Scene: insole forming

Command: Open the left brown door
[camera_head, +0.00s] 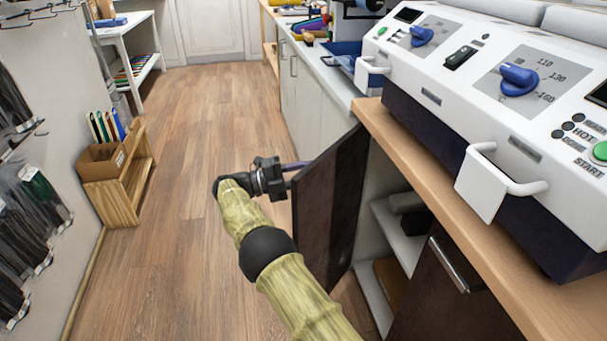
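The left brown door (328,205) stands swung out from the cabinet under the worktop, with a wide opening behind it. White shelves (398,228) show inside, with dark and brown items on them. My gripper (293,173) is at the outer side of this door, near its upper free edge, where a thin bar-like part shows. Its fingertips are small and partly hidden against the door, so I cannot tell whether they close on the handle. The right brown door (425,300) is shut and has a silver handle (450,264).
A white machine (440,65) with blue knobs and white handles stands on the wooden worktop (400,150). White cabinets (315,90) run farther back. A wooden rack (120,190) stands at the left wall. The wooden floor (190,110) between is clear.

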